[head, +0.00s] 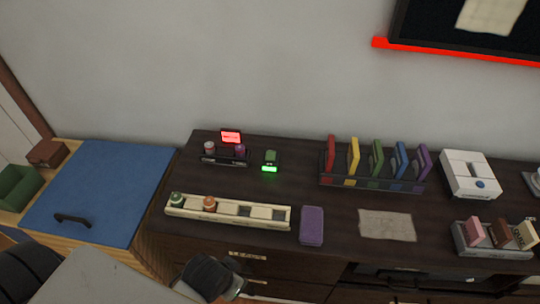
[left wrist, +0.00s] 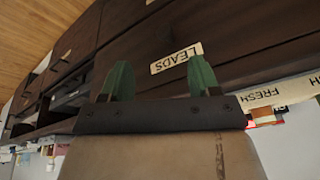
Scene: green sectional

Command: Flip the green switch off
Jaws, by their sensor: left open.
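The green switch (head: 270,157) stands on the dark cabinet top, left of the coloured upright row, with a lit green strip at its front. My left arm comes in at the bottom left of the head view, and its dark wrist is low at the cabinet front, apart from the switch. The fingertips are not clear there. In the left wrist view my left gripper (left wrist: 162,78) shows two green fingers spread apart with nothing between them, facing a dark drawer front labelled LEADS (left wrist: 176,58). My right gripper is not in view.
A black tray (head: 225,158) with a red-lit sign stands left of the switch. A cream strip tray (head: 228,213) with round pieces lies in front. A purple block (head: 312,225), a paper sheet (head: 387,225) and a coloured row (head: 375,184) sit rightward. A blue lid (head: 100,190) is left.

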